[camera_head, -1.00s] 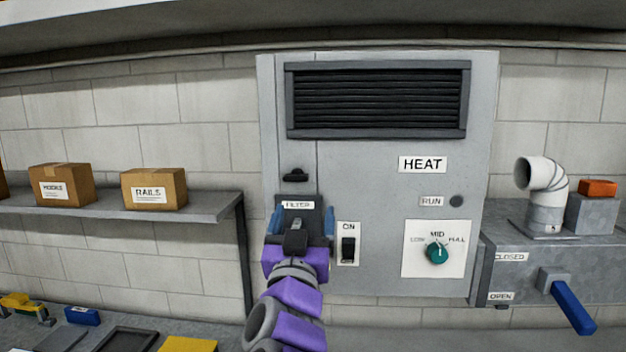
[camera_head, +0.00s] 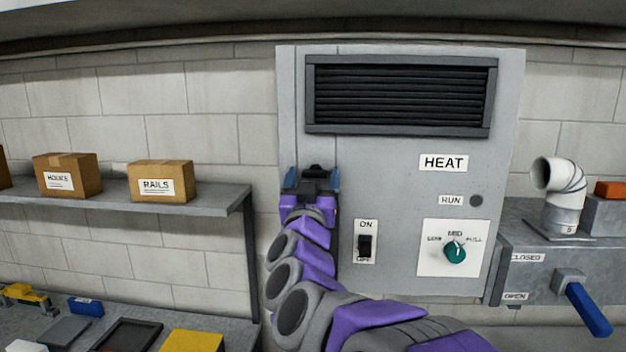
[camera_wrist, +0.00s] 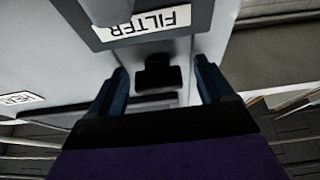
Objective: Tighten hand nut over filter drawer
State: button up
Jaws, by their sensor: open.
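The hand nut, a small black knob on the grey heater cabinet (camera_head: 385,170), shows in the head view (camera_head: 315,168) just past my fingertips. In the wrist view the nut (camera_wrist: 158,76) lies between my two blue fingers, with gaps on both sides. My gripper (camera_head: 312,179) is open and empty; its fingers also show in the wrist view (camera_wrist: 162,78). The dark filter drawer front (camera_wrist: 165,36) with its white FILTER label (camera_wrist: 150,20) appears upside down at the top of the wrist view. In the head view my gripper and arm hide the drawer.
Right of my arm are an ON switch (camera_head: 365,246) and a green dial (camera_head: 454,252). A grey duct with a blue lever (camera_head: 588,308) stands at the right. A shelf (camera_head: 215,202) with boxes is at the left, above a bench (camera_head: 240,335) with loose parts.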

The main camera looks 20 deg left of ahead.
jog(key=shift+s+a, duration=0.2)
jog(key=shift+a, duration=0.2)
jog(key=shift+d+r, duration=0.15)
jog(key=shift+d, duration=0.7)
jog(key=c, duration=0.4)
jog(key=shift+a, duration=0.25)
jog(key=c, duration=0.6)
jog(key=shift+c, duration=0.2)
